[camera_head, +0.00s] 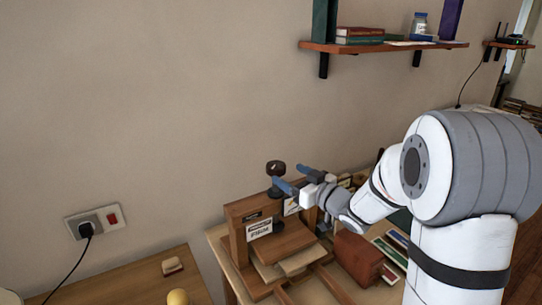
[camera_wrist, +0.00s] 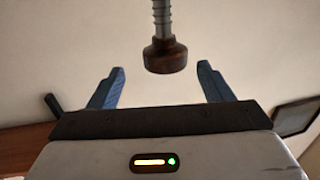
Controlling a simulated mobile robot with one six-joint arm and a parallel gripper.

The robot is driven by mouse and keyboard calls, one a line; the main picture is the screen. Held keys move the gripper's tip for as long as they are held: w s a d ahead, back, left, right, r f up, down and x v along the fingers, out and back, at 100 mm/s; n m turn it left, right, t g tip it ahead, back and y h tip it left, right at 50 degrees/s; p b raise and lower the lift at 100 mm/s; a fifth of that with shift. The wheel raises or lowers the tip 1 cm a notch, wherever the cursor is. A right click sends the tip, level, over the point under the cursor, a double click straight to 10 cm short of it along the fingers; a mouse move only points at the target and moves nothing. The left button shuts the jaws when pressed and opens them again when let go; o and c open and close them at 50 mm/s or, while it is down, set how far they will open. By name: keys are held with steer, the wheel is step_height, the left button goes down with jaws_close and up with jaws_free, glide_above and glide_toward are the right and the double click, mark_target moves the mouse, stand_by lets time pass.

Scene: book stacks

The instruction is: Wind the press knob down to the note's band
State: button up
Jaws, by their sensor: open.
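The press (camera_head: 237,238) is a wooden frame on the table, with a dark round knob (camera_head: 276,168) on a screw above its top beam. A white note (camera_head: 258,229) with dark lettering, too small to read, is on the front of the press. My gripper (camera_head: 288,177) is open, its blue fingers at the height of the knob. In the wrist view the knob (camera_wrist: 165,56) hangs from a threaded screw (camera_wrist: 163,18), centred between the open fingers (camera_wrist: 161,80) and a little beyond their tips. No finger touches it there. The band cannot be made out.
A wall shelf (camera_head: 385,46) with books and a jar is above and behind my arm. A reddish-brown block (camera_head: 358,257) and books stand right of the press. A yellow ball (camera_head: 177,297) lies on the lower left table. The wall left of the press is bare except for a socket (camera_head: 95,222).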

mark_target(272, 162)
steer(key=shift+w+a+r+y, duration=0.1)
steer(key=shift+a+r+y, duration=0.15)
steer(key=shift+a, duration=0.25)
steer(key=p+x, duration=0.1)
steer(key=x, duration=0.6)
steer(key=shift+f, duration=0.15)
steer(key=c, duration=1)
steer(key=shift+o, duration=0.2)
steer(key=shift+f+b, duration=0.1)
steer(key=shift+b, duration=0.3)
